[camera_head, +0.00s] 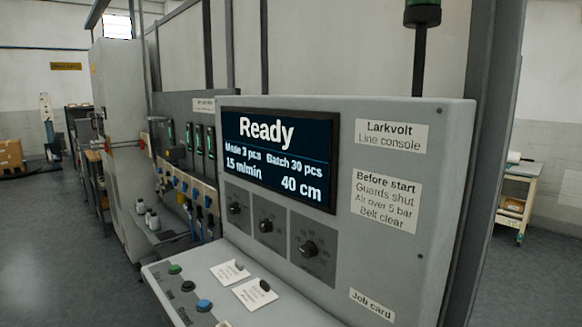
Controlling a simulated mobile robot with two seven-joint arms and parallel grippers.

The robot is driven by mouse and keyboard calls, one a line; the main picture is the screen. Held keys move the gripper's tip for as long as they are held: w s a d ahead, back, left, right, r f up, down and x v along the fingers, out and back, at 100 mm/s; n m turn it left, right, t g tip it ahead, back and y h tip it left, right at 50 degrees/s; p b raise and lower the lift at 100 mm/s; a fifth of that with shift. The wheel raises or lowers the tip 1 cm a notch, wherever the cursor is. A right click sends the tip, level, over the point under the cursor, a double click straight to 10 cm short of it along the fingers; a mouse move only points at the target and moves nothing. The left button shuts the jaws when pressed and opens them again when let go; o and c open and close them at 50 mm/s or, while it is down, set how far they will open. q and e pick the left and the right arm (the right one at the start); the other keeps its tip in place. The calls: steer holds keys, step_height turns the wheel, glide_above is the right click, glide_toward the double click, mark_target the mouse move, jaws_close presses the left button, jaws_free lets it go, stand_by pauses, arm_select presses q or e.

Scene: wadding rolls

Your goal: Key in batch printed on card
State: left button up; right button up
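The grey line console (400,140) fills the middle and right of the head view. Its dark screen (280,155) reads "Ready", "Made 3 pcs", "Batch 30 pcs", "15 m/min" and "40 cm". Three black knobs sit below it: left (235,208), middle (266,226) and right (308,249). The sloping desk has a green button (175,269), a black button (188,286) and a blue button (204,305). A "Job card" label (372,304) is at lower right; no readable card shows. Neither gripper is in view.
A "Before start" notice (387,200) is on the console's right side. A grey cabinet (118,150) and a row of valves (185,190) stand to the left. A small trolley (515,200) stands at far right. The floor (60,250) at left is clear.

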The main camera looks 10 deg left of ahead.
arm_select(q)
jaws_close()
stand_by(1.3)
